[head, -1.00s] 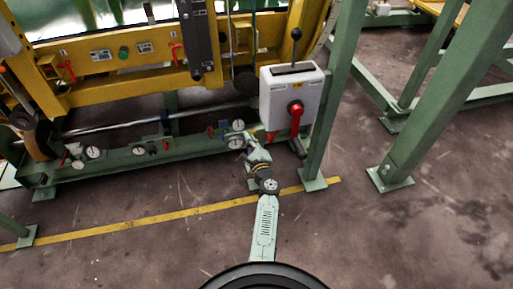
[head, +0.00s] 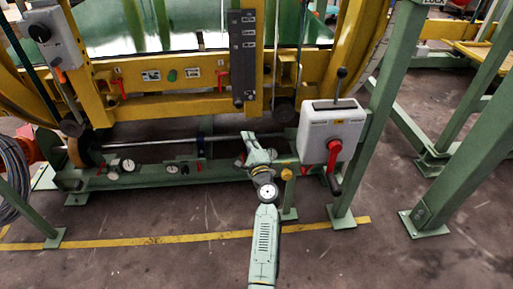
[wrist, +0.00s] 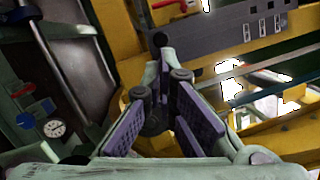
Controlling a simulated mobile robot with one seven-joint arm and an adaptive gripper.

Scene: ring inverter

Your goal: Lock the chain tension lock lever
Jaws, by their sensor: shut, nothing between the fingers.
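No lever here can be read as the chain tension lock lever. A red lever (head: 221,78) hangs on the right of the yellow beam beside a small label, and another red lever (head: 121,88) hangs on its left. A dark slotted panel (head: 243,50) stands upright between the right lever and the control box, with a black knob (head: 238,101) at its foot. My gripper (head: 250,140) is below the panel and the right lever, apart from both. In the wrist view my gripper (wrist: 163,75) is shut and empty, the dark panel (wrist: 235,40) beyond it.
A white box (head: 331,130) with a black-knobbed stick and a red handle stands right of my gripper. Green posts (head: 385,110) rise beyond it. A green lower rail carries several gauges (head: 128,165). The floor is open at front.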

